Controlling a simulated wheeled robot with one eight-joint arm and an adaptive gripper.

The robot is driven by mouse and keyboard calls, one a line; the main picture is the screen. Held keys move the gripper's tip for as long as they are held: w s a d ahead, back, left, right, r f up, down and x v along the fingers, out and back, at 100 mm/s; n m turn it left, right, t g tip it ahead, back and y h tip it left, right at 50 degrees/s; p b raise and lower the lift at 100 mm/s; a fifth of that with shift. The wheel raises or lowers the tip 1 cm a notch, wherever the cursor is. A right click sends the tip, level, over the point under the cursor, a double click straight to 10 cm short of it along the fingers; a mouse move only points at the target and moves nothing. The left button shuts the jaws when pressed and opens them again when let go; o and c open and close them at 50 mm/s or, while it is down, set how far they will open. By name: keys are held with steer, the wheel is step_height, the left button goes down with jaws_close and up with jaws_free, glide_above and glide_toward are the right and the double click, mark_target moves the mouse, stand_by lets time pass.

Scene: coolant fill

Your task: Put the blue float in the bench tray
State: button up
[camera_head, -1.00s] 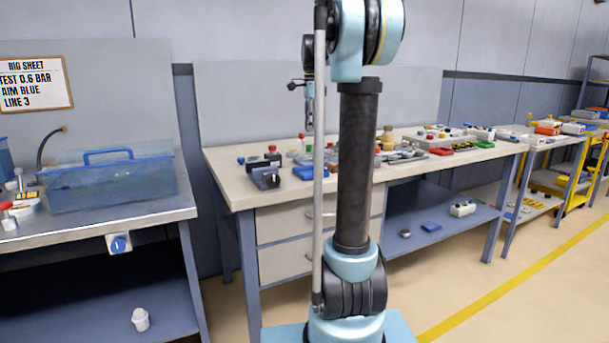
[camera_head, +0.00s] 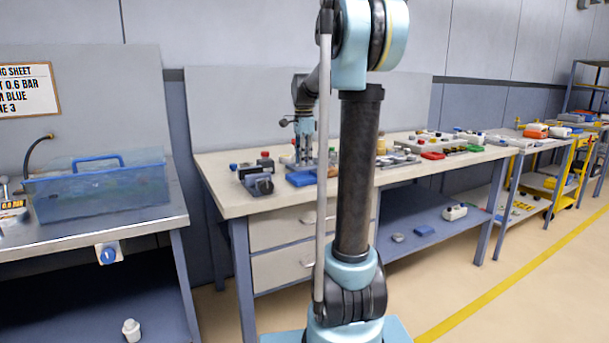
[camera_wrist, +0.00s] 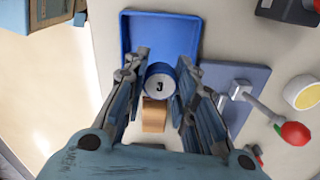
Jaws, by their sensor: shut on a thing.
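The blue float (camera_wrist: 161,86) is a short round piece with a blue side and a pale top face bearing a dark mark. My gripper (camera_wrist: 160,92) is shut on it, with a finger on each side. The bench tray (camera_wrist: 180,23) is a shallow blue tray, and the float appears over its near part in the wrist view. I cannot tell the height between them. In the head view my gripper (camera_head: 304,159) is low over the bench, beside the blue tray (camera_head: 300,180). The float cannot be made out there.
A tan block (camera_wrist: 154,116) shows just below the float in the wrist view. A grey plate (camera_wrist: 236,78) with a red-knobbed lever (camera_wrist: 294,132) lies close right of the tray. A clear blue tank (camera_head: 98,190) stands on the left bench.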

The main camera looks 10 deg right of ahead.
mark_target(304, 179)
steer(key=shift+f, duration=2.55)
steer(key=o, duration=0.8)
steer(key=shift+f, duration=0.1)
steer(key=shift+o, duration=0.2)
step_height(304, 179, up, 12)
steer(key=shift+s+r, duration=0.1)
steer(key=s+f+n+t, duration=0.1)
steer(key=s+f+n, duration=0.7)
steer(key=s+f, duration=0.6)
steer(key=s+f+n+t, duration=0.1)
steer(key=s+f+n, duration=0.7)
steer(key=s+f, duration=0.6)
steer(key=s, duration=0.6)
steer(key=shift+s+d+n, duration=0.2)
steer(key=shift+s+n, duration=0.1)
